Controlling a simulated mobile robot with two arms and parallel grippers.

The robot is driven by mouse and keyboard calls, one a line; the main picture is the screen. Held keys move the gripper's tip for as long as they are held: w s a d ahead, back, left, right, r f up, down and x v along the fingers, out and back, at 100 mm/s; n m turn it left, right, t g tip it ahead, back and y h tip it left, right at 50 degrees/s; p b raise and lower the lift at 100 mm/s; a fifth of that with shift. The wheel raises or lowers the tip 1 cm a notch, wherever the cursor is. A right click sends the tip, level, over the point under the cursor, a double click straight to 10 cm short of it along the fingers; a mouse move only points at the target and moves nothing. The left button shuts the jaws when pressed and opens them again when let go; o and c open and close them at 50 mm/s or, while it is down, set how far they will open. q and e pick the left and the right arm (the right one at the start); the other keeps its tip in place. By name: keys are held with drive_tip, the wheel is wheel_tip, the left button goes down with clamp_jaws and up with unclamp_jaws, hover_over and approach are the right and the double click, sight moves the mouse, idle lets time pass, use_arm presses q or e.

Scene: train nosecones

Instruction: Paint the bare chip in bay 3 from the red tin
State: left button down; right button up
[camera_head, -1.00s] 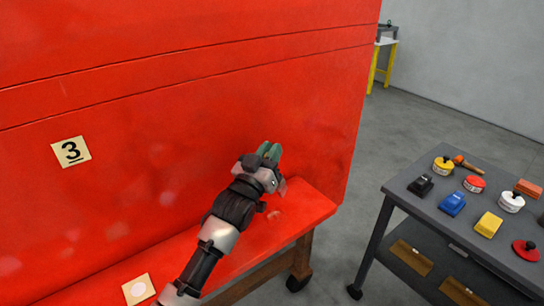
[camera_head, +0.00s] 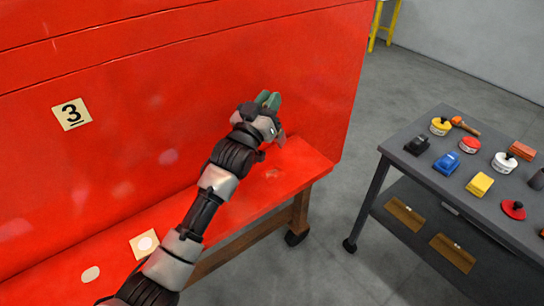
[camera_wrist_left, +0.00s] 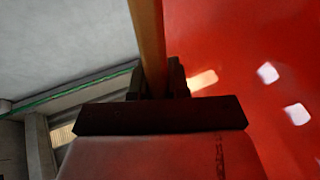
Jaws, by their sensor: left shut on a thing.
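My left gripper (camera_head: 268,100) is in front of the red panel (camera_head: 200,100), above the right end of its ledge. In the left wrist view it is shut on a wooden shaft (camera_wrist_left: 150,40); the far end of the shaft is out of view. The bay 3 label (camera_head: 72,114) is on the panel at left. Pale patches show on the panel (camera_head: 168,157), and a pale oval (camera_head: 90,274) lies on the ledge; I cannot tell which is the bare chip. The red tin (camera_head: 469,146) stands on the grey cart (camera_head: 405,195). My right gripper is out of view.
The cart also holds a yellow tin (camera_head: 440,126), a white tin (camera_head: 504,162), black, blue and yellow blocks, an orange brick (camera_head: 522,150) and a red knobbed disc (camera_head: 513,209). A cream card with a white circle (camera_head: 145,244) lies on the ledge. Floor is clear between panel and cart.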

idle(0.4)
use_arm(q)
drive_tip(key=s+a+r+p, duration=0.4)
drive_tip(key=a+p, duration=0.1)
drive_tip(key=a, duration=0.1)
wheel_tip(320, 180, down, 5)
drive_tip(key=b, duration=0.4)
drive_tip(key=shift+d, duration=0.2)
